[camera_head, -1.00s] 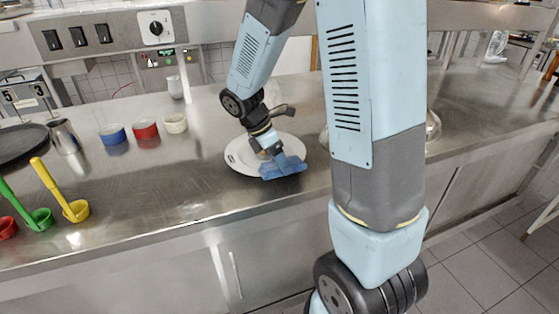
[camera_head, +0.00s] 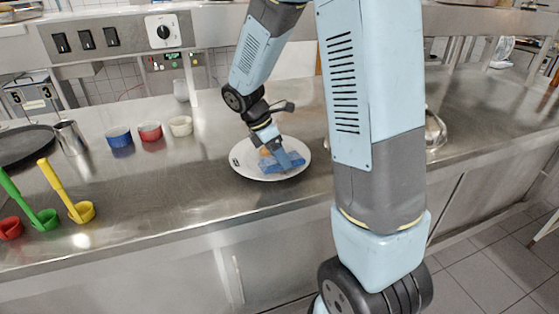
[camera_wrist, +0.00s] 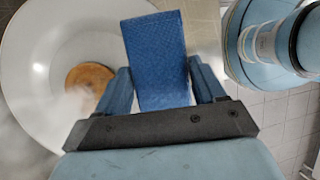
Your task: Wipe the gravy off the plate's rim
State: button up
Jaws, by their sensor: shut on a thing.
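A white plate (camera_head: 245,170) lies on the steel counter in the head view, partly behind my arm. It also shows in the wrist view (camera_wrist: 30,60), with a brown round patch of food or gravy (camera_wrist: 90,80) near its middle. A dark mark (camera_head: 235,161) sits on the plate's left rim in the head view. My gripper (camera_head: 277,157) is shut on a blue cloth (camera_head: 284,162), which also fills the middle of the wrist view (camera_wrist: 155,60). The cloth is over the plate's front right part. Whether it touches the plate, I cannot tell.
Blue, red and white small bowls (camera_head: 119,137) stand to the left of the plate. Yellow, green and red ladles (camera_head: 80,211) lie farther left, near a metal jug (camera_head: 69,138) and a dark round pan (camera_head: 22,146). A metal dome (camera_head: 435,130) is right of my arm.

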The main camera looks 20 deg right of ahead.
jog(key=shift+w+r, duration=0.2)
jog(key=shift+r, duration=0.9)
jog(key=shift+w+r, duration=0.2)
jog(key=shift+r, duration=0.85)
jog(key=shift+r, duration=0.1)
jog(key=shift+w+r, duration=0.15)
jog(key=shift+r, duration=0.55)
jog(key=shift+w+r, duration=0.1)
jog(key=shift+r, duration=0.55)
jog(key=shift+s, duration=0.1)
